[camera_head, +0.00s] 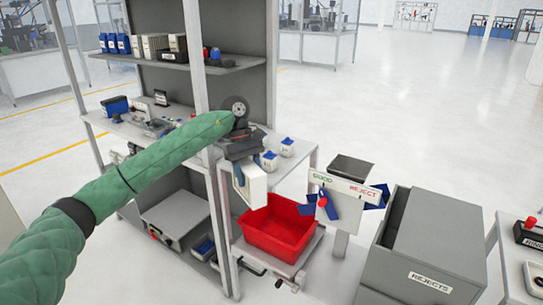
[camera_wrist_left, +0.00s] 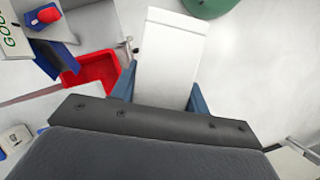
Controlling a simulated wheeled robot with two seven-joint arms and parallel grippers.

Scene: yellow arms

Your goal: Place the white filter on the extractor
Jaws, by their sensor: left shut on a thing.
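The white filter (camera_head: 252,186) is a white block hanging below my left gripper (camera_head: 243,166) in the head view. It also shows in the left wrist view as a long white block (camera_wrist_left: 168,58), between the two blue-grey fingers of the gripper (camera_wrist_left: 160,95). The gripper is shut on it. The filter is in the air in front of the shelf rack, over the left back side of the red bin. I cannot make out which thing is the extractor. My right gripper is not in view.
A red bin (camera_head: 278,246) stands on a low grey stand. A GOOD/REJECT sign post (camera_head: 341,189) and a grey REJECTS box (camera_head: 436,252) stand to its right. The shelf rack upright (camera_head: 197,85) is close to my left arm. Small white-and-blue containers (camera_head: 287,147) stand behind.

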